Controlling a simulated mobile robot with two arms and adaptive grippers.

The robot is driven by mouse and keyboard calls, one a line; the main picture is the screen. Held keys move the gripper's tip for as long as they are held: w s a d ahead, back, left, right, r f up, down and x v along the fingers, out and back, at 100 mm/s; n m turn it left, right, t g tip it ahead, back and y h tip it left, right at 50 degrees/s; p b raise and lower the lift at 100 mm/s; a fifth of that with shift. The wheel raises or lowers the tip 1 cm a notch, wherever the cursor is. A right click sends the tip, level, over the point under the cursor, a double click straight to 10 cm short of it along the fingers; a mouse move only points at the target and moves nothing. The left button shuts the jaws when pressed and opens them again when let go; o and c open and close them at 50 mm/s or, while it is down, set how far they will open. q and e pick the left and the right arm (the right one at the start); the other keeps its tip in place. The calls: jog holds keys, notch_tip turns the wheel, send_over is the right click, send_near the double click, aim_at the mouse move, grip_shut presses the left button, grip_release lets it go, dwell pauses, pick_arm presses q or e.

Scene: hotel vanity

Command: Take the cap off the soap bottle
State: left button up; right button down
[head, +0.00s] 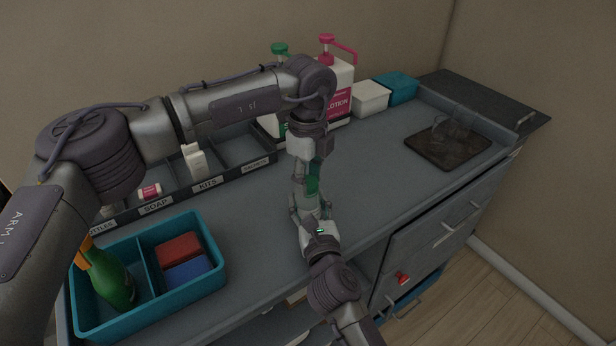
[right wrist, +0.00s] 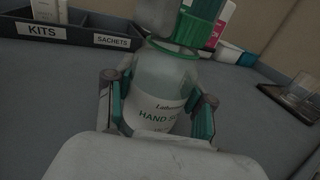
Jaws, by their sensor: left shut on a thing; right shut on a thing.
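The soap bottle (right wrist: 160,92) is clear and pale, with a white label reading "HAND S…" and a green collar at its neck. It stands upright between the fingers of my right gripper (right wrist: 158,115), which is shut on its body; that gripper also shows in the head view (head: 314,218). My left gripper (head: 311,160) points down from above and is shut at the bottle's top. The green cap (right wrist: 204,24) shows above the bottle's shoulder, partly hidden by a grey part of my left gripper. I cannot tell whether the cap is still seated on the neck.
A black organizer (head: 232,170) with labelled compartments runs along the left back. A teal bin (head: 215,235) holds a green bottle (head: 108,278). A dark tray (head: 448,145) lies right; the counter between is clear.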

aim_at(308, 182)
pick_arm(q)
jog(key=shift+r, duration=0.1)
dwell(0.3)
jog(key=shift+r, duration=1)
jog(key=shift+r, duration=2)
pick_arm(e)
jog(key=shift+c, duration=1.6)
grip_release()
